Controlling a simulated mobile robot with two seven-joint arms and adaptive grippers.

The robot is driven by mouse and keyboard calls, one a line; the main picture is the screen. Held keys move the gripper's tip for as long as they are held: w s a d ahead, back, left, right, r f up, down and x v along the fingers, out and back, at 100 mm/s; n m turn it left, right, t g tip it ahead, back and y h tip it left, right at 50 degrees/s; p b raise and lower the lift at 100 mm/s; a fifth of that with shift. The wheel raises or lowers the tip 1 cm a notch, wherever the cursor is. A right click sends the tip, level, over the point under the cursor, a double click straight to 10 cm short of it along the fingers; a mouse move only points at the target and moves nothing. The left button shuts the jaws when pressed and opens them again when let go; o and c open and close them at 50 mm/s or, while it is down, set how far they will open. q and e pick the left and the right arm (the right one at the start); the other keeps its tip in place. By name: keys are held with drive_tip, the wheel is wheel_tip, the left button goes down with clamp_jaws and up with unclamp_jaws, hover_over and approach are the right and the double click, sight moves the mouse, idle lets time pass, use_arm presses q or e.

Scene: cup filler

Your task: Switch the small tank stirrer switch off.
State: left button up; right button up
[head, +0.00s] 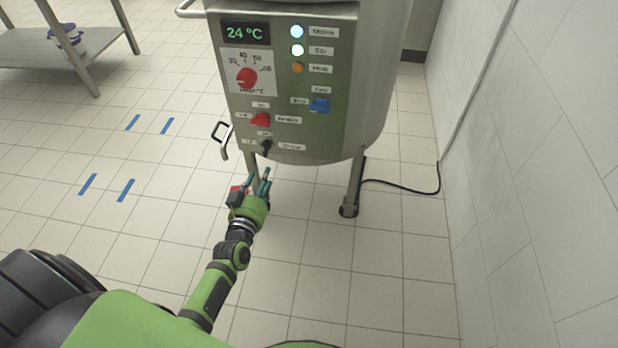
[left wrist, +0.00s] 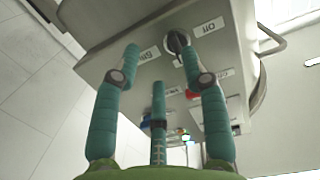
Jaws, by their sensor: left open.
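The steel tank's control panel (head: 285,80) faces me. A small black rotary switch (head: 265,147) sits at the panel's bottom edge with small labels around it. In the left wrist view the black switch (left wrist: 177,42) is near the right fingertip, beside a label reading "Off"; its exact setting is hard to tell. My left gripper (head: 258,177) is open and empty, just below the panel, fingers pointing up at the switch. In the left wrist view its three teal fingers (left wrist: 159,62) are spread. I cannot tell whether the right finger touches the switch. My right gripper is not in view.
Above are a red switch (head: 260,119), a blue switch (head: 320,104), a red dial (head: 247,78) and a 24 °C display (head: 245,33). Two lamps glow whitish; one is orange (head: 298,68). A handle (head: 222,138) juts out left. A tank leg (head: 353,185) stands right.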

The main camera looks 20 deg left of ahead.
sight(266, 153)
use_arm(q)
drive_tip(key=shift+t+y, duration=0.4)
drive_tip(key=w, duration=0.2)
drive_tip(key=w+a+r+b, duration=0.1)
drive_tip(key=w, duration=0.1)
drive_tip(key=w+a+b, duration=0.1)
drive_tip(key=w, duration=0.1)
drive_tip(key=shift+w+a+r, duration=0.15)
drive_tip(key=shift+w+r, duration=0.1)
drive_tip(key=shift+r, duration=0.15)
drive_tip(key=shift+w+a+n, duration=0.1)
drive_tip(key=shift+w+n, duration=0.2)
drive_tip(key=shift+w, duration=0.2)
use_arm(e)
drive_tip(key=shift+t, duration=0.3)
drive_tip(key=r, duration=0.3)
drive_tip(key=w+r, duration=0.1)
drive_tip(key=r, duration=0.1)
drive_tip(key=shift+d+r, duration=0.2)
use_arm(q)
clamp_jaws()
